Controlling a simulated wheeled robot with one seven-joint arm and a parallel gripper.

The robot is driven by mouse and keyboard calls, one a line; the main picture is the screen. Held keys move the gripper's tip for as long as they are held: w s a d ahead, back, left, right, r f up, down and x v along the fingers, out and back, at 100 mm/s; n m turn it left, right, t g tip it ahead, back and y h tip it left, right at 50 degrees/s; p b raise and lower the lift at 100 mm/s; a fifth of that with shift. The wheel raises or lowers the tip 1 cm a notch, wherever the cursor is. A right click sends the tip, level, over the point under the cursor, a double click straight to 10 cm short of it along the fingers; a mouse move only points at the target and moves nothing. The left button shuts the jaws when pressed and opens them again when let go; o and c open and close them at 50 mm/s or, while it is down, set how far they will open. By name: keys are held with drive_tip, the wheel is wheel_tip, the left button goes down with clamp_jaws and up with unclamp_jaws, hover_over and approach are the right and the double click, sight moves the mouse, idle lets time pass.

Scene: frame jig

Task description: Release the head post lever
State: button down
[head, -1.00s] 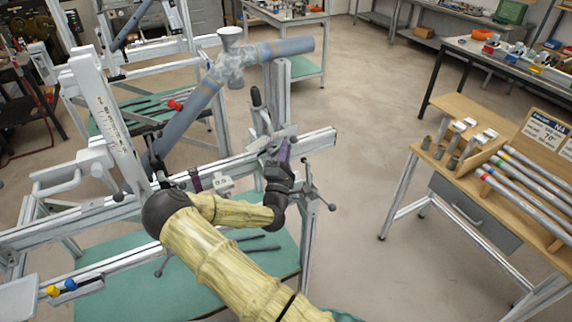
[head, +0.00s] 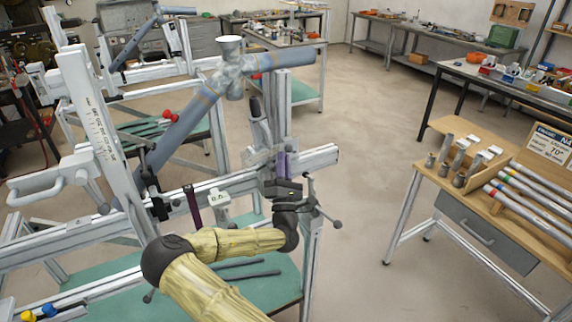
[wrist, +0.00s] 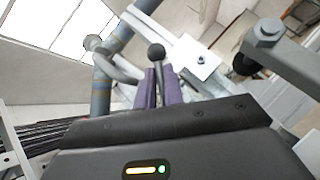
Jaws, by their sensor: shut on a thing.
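My gripper (head: 284,166) is at the clamp block by the upright head post (head: 277,108), near the right end of the jig's rail. In the wrist view its two purple fingers (wrist: 161,88) point away from the camera, close together. A lever with a black ball knob (wrist: 156,51) stands between them, and the gripper is shut on it. The lever's lower part is hidden by the gripper body. The blue-grey bicycle frame tubes (head: 180,130) sit in the jig, with a pale cone (head: 229,44) on top of the head tube.
The jig's silver rail (head: 318,157) runs behind the gripper. Another black-knobbed handle (head: 325,213) sticks out below it. A wooden stand (head: 432,165) with tubes is at the right, with open floor (head: 365,130) between. A second jig stands behind.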

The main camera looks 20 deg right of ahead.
drive_tip(key=shift+f, duration=0.1)
drive_tip(key=c, duration=1.5)
unclamp_jaws()
drive_tip(key=shift+s, duration=0.1)
drive_tip(key=b+v, duration=0.5)
drive_tip(key=v, duration=1.2)
drive_tip(key=shift+f, duration=0.15)
